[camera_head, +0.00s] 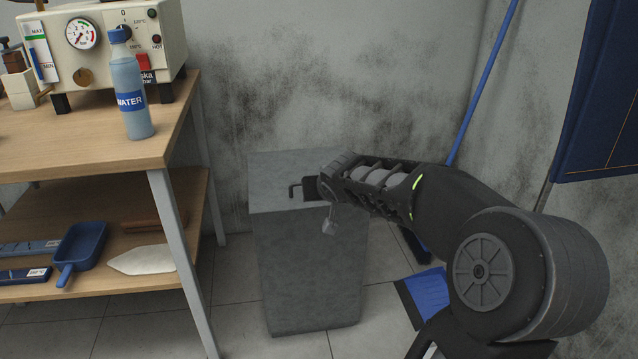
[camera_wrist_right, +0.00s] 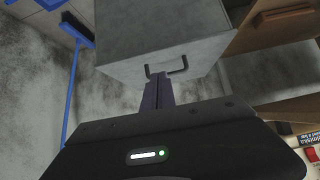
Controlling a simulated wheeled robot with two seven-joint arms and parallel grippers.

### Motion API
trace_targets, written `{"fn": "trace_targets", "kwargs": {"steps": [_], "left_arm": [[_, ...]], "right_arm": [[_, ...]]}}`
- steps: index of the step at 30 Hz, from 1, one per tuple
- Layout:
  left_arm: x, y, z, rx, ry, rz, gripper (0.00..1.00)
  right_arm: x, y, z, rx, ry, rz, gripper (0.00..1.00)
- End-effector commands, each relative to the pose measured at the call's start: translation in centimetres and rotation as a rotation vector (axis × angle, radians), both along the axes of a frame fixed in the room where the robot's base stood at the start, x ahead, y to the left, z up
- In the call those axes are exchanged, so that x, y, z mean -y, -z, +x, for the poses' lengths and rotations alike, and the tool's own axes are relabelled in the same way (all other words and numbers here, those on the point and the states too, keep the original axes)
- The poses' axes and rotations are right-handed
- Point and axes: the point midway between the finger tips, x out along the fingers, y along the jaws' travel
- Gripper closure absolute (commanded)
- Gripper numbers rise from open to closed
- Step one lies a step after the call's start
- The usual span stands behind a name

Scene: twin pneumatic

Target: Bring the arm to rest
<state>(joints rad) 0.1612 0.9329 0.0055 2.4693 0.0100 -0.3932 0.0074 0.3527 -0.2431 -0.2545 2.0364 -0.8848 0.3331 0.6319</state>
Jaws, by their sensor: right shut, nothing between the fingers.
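My right arm comes in from the right in the head view and reaches left over a grey box-like bin (camera_head: 305,265). My right gripper (camera_head: 308,189) is shut and empty, above or in front of the bin's top. In the right wrist view its closed dark fingers (camera_wrist_right: 157,92) point toward the bin (camera_wrist_right: 165,30). My left gripper is not in view.
A wooden workbench (camera_head: 100,145) stands at the left, with a machine (camera_head: 110,45) and a water bottle (camera_head: 131,90) on top. Its lower shelf holds a blue dustpan (camera_head: 82,243). A blue-handled broom (camera_head: 483,85) leans at the back right. A blue dustpan-like piece (camera_head: 427,292) is on the floor.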

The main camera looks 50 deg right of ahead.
Motion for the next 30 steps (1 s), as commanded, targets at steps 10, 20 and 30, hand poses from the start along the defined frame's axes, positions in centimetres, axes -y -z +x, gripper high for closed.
{"fn": "trace_targets", "kwargs": {"steps": [10,20,30], "left_arm": [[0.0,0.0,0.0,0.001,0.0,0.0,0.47],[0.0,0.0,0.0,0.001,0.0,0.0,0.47],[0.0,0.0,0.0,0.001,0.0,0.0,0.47]], "right_arm": [[-0.7,-0.1,-0.7,0.0,-0.001,-0.001,1.0],[-0.6,0.0,-0.7,0.0,-0.001,-0.001,1.0],[-4.0,0.5,2.9,0.072,-0.163,-0.022,1.0]]}}
